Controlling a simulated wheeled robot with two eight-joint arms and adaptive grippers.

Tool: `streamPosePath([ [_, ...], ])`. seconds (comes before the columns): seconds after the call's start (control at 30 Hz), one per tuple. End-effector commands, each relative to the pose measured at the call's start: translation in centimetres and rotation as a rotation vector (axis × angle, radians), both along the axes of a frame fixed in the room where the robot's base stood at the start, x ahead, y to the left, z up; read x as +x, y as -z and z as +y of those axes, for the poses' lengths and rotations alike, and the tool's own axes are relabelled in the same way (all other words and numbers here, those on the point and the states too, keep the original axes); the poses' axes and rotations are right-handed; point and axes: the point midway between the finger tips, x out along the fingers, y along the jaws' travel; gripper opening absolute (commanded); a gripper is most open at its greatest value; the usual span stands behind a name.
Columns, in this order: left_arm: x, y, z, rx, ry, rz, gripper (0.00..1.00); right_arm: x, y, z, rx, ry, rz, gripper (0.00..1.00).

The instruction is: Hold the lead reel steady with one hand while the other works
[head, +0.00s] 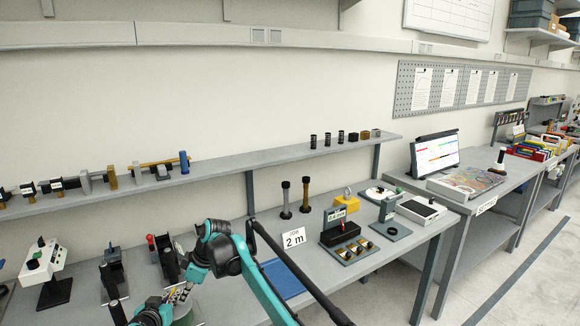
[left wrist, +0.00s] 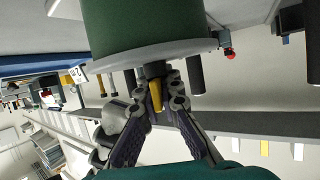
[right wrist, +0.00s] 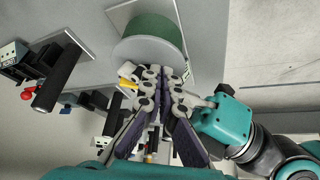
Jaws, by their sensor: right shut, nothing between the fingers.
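The lead reel is a green drum with grey flanges. It shows large at the top of the left wrist view (left wrist: 145,28) and in the right wrist view (right wrist: 153,32); in the head view it is mostly hidden behind my arms. My left gripper (left wrist: 166,82) is at its dark hub, with fingertips either side of the hub and a yellow piece (left wrist: 155,95) between them. I cannot tell whether they press on it. My right gripper (right wrist: 161,76) is shut and empty, its fingertips close to the reel's flange.
A white sign marked 2 m (head: 293,238) and a blue mat (head: 283,279) are on the bench right of my arm. Black fixtures (head: 113,272) stand to the left. Two dark posts (head: 286,200) and a small parts stand (head: 340,232) are farther right. A shelf (head: 230,163) runs behind.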

Motion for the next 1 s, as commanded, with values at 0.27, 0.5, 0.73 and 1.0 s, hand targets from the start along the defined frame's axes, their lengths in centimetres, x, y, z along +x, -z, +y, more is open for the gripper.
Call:
streamPosePath([
  [0.27, 0.0, 0.0, 0.0, 0.000, 0.000, 0.001, 0.00, 0.2, 0.0, -0.1, 0.000, 0.001, 0.000, 0.00],
  [0.5, 0.0, 0.0, 0.0, 0.000, 0.001, 0.001, 0.00, 0.8, 0.0, -0.3, 0.000, 0.001, 0.000, 0.00],
  [0.73, 0.0, 0.0, 0.0, 0.000, 0.001, 0.001, 0.00, 1.5, 0.0, -0.3, 0.000, 0.001, 0.000, 0.00],
  [1.0, 0.0, 0.0, 0.0, 0.000, 0.000, 0.001, 0.00, 2.3, 0.0, -0.2, 0.000, 0.000, 0.000, 0.00],
])
